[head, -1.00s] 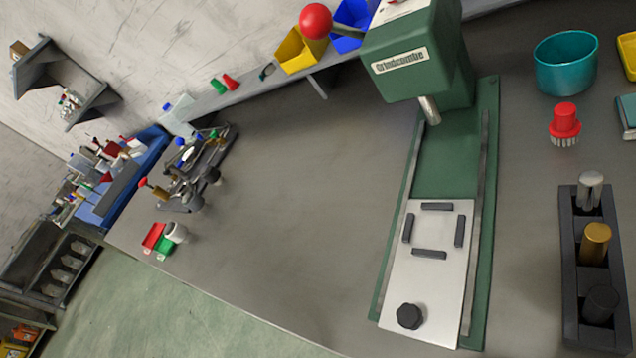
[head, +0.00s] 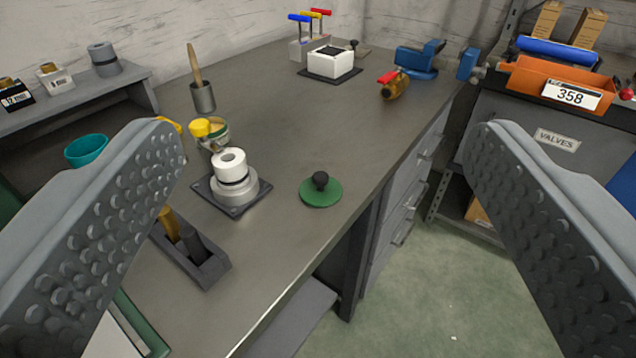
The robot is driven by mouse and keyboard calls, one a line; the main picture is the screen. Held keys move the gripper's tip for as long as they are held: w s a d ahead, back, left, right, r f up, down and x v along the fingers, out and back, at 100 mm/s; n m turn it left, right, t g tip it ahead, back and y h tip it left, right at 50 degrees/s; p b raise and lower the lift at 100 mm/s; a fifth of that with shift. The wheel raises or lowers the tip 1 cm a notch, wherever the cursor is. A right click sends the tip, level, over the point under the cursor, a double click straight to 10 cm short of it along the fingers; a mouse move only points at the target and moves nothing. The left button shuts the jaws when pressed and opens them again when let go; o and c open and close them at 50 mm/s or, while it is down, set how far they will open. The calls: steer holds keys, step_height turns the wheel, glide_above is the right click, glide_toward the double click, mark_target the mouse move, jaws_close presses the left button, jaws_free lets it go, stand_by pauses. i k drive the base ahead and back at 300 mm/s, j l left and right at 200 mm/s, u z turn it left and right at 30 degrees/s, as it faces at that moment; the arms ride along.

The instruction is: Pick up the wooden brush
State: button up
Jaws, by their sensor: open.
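A wooden handle (head: 195,64), likely the brush, stands tilted in a small grey cup (head: 203,97) on the workbench (head: 285,130), at the upper left of the view. Its lower end is hidden in the cup, so I cannot see bristles. My gripper (head: 322,130) is open and empty. Its two studded fingers frame the view at left and right, with the cup showing between them, farther off and nearer the left finger.
A yellow-capped jar (head: 212,132), a white roll on a grey stand (head: 231,166) and a dark block with cylinders (head: 200,262) stand nearby. A green disc with a black knob (head: 320,190) lies near the bench edge. An orange bin (head: 548,84) is at right.

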mark_target(196, 70)
steer(key=i+l+u, duration=0.8)
steer(key=l, duration=0.25)
steer(key=i+l+u, duration=0.25)
steer(key=l, duration=0.25)
